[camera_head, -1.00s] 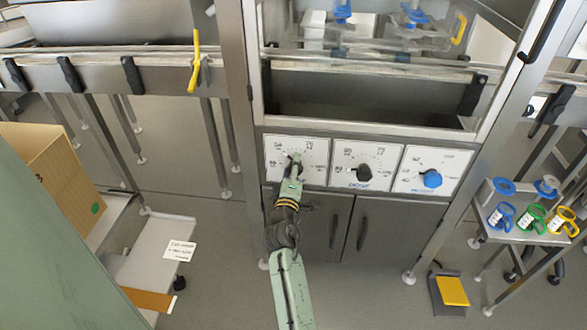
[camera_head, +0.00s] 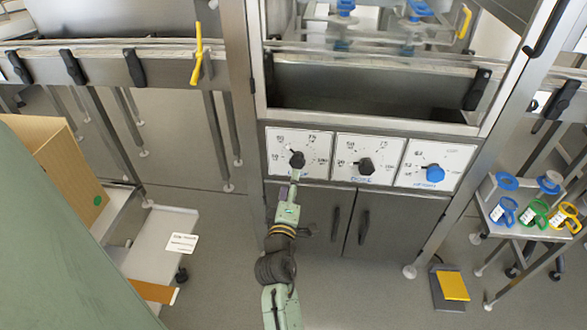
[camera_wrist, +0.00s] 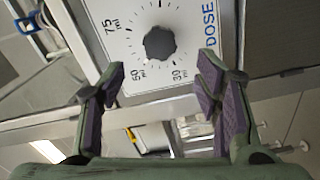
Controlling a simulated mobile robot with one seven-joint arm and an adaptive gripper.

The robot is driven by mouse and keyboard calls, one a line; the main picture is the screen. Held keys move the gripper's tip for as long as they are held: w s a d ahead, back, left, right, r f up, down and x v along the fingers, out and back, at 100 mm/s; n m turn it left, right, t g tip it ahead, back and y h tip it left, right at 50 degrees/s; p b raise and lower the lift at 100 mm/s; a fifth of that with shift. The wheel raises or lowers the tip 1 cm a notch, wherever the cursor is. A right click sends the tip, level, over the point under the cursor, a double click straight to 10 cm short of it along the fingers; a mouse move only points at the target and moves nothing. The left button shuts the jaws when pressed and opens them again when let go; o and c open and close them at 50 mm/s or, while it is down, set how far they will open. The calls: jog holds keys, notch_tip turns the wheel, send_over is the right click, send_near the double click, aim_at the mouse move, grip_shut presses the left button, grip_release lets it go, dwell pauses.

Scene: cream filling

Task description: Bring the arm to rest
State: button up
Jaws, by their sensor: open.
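My gripper (camera_head: 294,186) is just below the left dial (camera_head: 297,160), in front of the lower part of its white panel. In the wrist view my gripper (camera_wrist: 161,78) is open, its two purple-padded fingers apart with nothing between them. A black knob (camera_wrist: 159,43) on a white panel marked DOSE is ahead of the fingers, apart from them. The arm (camera_head: 276,262) reaches up from the bottom of the head view, in front of the cabinet doors.
The middle dial (camera_head: 365,166) and a blue dial (camera_head: 434,174) are to the right. A yellow pedal (camera_head: 453,286) is on the floor. Floor lies between cart and cabinet.

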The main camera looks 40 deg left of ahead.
jog(key=shift+v, duration=1.05)
